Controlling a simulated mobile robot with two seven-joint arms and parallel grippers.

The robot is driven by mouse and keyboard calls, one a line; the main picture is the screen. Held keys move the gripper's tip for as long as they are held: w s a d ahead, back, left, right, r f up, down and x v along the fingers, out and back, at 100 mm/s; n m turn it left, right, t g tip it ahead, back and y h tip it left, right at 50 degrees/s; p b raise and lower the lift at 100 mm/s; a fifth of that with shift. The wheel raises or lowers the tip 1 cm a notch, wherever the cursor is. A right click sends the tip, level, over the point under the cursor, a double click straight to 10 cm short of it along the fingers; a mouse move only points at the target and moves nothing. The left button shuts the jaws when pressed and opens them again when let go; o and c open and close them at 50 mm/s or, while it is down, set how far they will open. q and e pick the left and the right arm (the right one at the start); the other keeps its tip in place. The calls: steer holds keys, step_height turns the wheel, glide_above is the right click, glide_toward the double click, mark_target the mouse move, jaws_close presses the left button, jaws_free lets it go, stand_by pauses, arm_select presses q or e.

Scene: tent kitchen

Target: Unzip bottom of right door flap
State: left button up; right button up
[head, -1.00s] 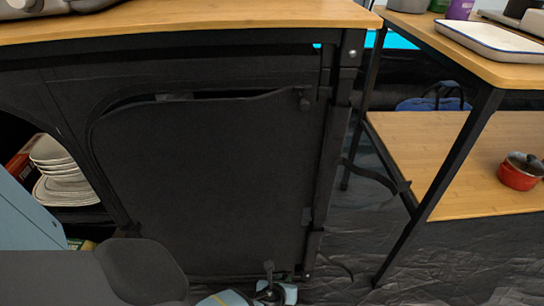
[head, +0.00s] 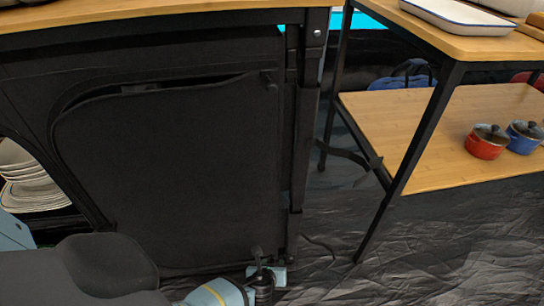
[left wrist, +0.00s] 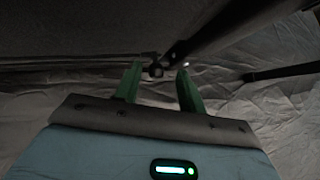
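The right door flap (head: 170,170) is a dark fabric panel, closed across the cabinet front under the wooden top. A small dark zipper pull (head: 271,80) shows at its upper right. Another dark tab (head: 257,252) stands at its lower right, just above my left gripper (head: 266,272). The gripper is low, by the flap's bottom right corner. In the left wrist view, the two green fingers of my left gripper (left wrist: 159,67) are apart, with a small dark pull (left wrist: 155,70) between or just beyond the tips. I cannot tell whether they touch it. My right gripper is not in view.
A table leg (head: 400,170) and a lower wooden shelf (head: 430,135) with a red pot (head: 487,142) and a blue pot (head: 525,137) stand to the right. White plates (head: 30,185) show in the left opening. Wrinkled dark ground is free between cabinet and table.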

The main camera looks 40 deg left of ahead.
arm_select(q)
steer(key=shift+s+d+r+p, duration=0.15)
steer(key=shift+s+r+p, duration=0.25)
steer(key=shift+r, duration=0.05)
steer(key=p+v, duration=0.4)
steer(key=v, duration=0.2)
steer(key=shift+s+d+r, duration=0.15)
steer(key=shift+s+r, duration=0.05)
